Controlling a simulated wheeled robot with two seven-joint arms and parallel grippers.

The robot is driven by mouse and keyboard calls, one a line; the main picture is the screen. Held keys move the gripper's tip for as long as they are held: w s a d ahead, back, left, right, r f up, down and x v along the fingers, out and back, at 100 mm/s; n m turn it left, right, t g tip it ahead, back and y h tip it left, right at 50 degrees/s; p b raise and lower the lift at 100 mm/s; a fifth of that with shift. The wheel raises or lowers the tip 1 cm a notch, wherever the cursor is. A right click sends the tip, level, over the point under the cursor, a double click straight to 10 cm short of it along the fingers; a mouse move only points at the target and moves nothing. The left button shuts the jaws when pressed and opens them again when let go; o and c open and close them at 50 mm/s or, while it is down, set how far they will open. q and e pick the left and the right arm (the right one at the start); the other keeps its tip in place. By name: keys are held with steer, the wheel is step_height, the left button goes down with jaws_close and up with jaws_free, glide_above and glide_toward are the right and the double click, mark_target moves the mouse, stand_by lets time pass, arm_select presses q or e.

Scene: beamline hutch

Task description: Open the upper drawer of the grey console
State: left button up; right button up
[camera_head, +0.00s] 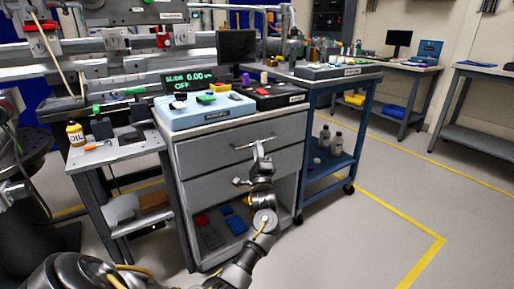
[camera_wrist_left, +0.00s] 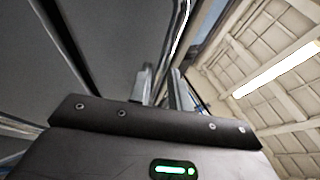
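The grey console (camera_head: 183,207) stands in the middle of the head view, with a light grey upper drawer (camera_head: 210,152) under its top. The drawer front looks flush with the console. Its thin bar handle (camera_head: 243,147) runs across the front. My left gripper (camera_head: 258,151) is at the right part of this handle. In the left wrist view the two fingers (camera_wrist_left: 163,88) stand close together, with a narrow bar between them that seems to fill the gap. The fingertips hide part of the handle. My right gripper is not in view.
A blue tray (camera_head: 205,114) and a black box (camera_head: 270,97) sit on the console. Below are a lower drawer (camera_head: 212,187) and an open shelf with red and blue items. A side table (camera_head: 110,155) stands left, a blue cart (camera_head: 328,172) right. Floor at the right is clear.

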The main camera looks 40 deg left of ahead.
arm_select(q)
steer(key=shift+x, duration=1.5)
jaws_close()
